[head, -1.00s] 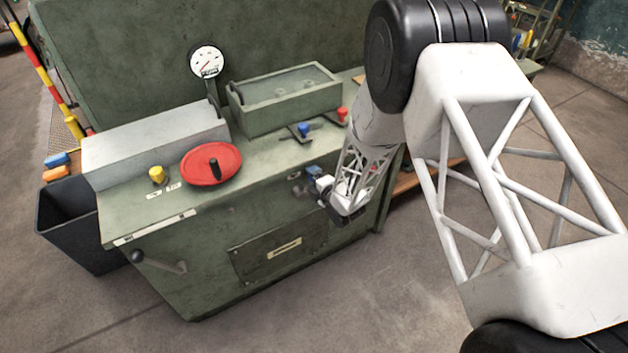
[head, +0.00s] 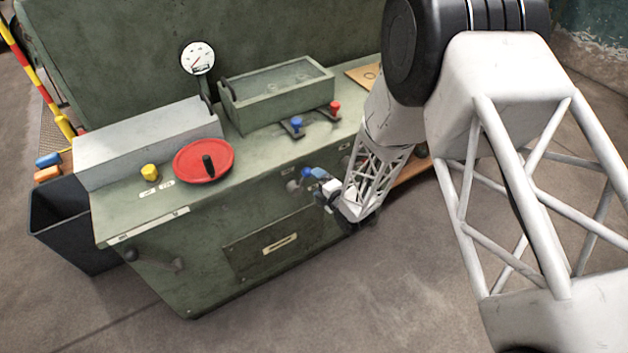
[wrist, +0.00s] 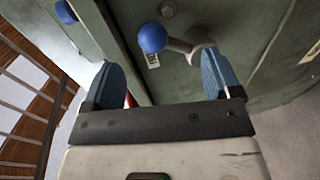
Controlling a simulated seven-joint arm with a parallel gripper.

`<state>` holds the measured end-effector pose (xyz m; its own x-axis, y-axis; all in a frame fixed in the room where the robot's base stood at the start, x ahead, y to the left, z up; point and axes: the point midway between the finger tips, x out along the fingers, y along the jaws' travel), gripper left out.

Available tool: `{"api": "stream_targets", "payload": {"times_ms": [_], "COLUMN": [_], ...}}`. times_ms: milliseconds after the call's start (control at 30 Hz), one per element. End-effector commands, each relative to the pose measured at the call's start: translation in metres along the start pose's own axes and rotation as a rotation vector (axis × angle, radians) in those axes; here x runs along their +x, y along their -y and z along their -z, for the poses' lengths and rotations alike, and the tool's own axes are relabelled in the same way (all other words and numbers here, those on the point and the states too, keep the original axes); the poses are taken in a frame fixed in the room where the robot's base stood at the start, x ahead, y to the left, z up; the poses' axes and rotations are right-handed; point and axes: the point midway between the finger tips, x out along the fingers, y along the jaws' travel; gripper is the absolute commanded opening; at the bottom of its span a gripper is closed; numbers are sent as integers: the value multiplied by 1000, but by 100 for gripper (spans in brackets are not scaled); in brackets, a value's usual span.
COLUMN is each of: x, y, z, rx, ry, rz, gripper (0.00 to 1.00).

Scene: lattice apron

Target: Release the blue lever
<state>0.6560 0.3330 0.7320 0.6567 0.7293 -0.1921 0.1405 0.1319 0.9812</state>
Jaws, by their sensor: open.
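A blue ball-ended lever (wrist: 152,38) is on the green cabinet's front face in the wrist view. Its grey arm runs right to a round grey hub. In the head view its blue ball (head: 305,172) shows just left of my gripper (head: 322,185). My gripper (wrist: 160,62) is open, with blue-padded fingers apart and nothing held. The ball and arm lie beyond the fingertips, and the ball appears clear of both fingers. The right fingertip is close to the hub; I cannot tell whether they touch. A second blue-knobbed lever (head: 296,124) stands on the cabinet top.
The green cabinet (head: 215,240) carries a red handwheel (head: 190,163), a yellow knob (head: 150,172), a red-knobbed lever (head: 335,106), a gauge (head: 197,58) and a green open box (head: 275,98). A dark bin (head: 68,225) stands left. Floor in front is clear.

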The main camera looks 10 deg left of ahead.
Motion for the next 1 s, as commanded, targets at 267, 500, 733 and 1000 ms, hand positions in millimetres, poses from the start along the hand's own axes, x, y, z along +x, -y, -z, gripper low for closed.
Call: {"api": "stream_targets", "payload": {"times_ms": [267, 500, 733, 1000], "x": [-12, -12, -12, -15], "y": [0, 0, 0, -14], "z": [0, 1, 1, -10], "rx": [0, 0, 0, 28], "ry": [0, -1, -1, 26], "rz": [0, 0, 0, 23], "gripper": [84, 84, 84, 84]}}
